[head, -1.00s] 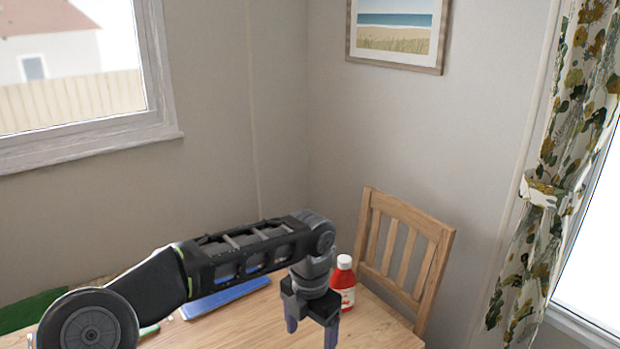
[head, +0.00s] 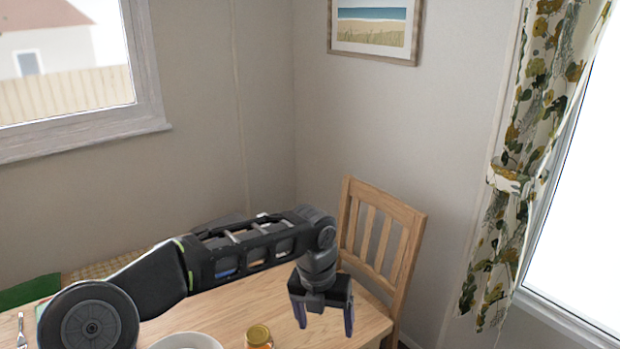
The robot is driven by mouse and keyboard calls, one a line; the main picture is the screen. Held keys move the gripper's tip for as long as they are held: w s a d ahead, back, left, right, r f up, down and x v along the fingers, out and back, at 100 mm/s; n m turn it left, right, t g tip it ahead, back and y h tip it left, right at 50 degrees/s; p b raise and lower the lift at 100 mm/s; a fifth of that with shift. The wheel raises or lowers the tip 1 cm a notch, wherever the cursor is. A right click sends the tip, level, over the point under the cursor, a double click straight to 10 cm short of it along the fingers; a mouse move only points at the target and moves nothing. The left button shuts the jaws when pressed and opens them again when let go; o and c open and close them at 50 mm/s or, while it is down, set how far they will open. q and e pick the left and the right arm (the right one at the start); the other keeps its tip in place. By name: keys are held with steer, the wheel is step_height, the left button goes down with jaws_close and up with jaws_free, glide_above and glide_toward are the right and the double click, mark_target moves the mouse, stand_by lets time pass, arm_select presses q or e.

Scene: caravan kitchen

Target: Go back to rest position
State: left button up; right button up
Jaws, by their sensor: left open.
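My left arm comes in from the left and reaches over the wooden table (head: 270,301). My left gripper (head: 323,318) hangs at its end, pointing down over the right part of the table. Its two purple-grey fingers are apart and nothing shows between them. My right gripper is not in the head view.
A jar with a yellow lid (head: 259,337) and a white bowl (head: 187,341) stand at the lower edge. A fork (head: 21,331) lies at the left. A wooden chair (head: 383,232) stands behind the table by the wall. A curtain (head: 511,160) hangs at the right.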

arm_select(q)
steer(key=s+d+f+n+h, duration=0.35)
steer(key=f+n, duration=0.55)
steer(key=n, duration=0.3)
steer(key=s+d+f+n+h, duration=0.2)
steer(key=s+d+f+n, duration=0.15)
steer(key=f+n, duration=0.65)
steer(key=s+a+f+n+y, duration=0.2)
steer(key=s+a+f+n, duration=1.3)
steer(key=s+a+n, duration=0.2)
steer(key=s+n, duration=0.2)
steer(key=shift+s+a+y, duration=0.3)
steer(key=shift+y, duration=0.05)
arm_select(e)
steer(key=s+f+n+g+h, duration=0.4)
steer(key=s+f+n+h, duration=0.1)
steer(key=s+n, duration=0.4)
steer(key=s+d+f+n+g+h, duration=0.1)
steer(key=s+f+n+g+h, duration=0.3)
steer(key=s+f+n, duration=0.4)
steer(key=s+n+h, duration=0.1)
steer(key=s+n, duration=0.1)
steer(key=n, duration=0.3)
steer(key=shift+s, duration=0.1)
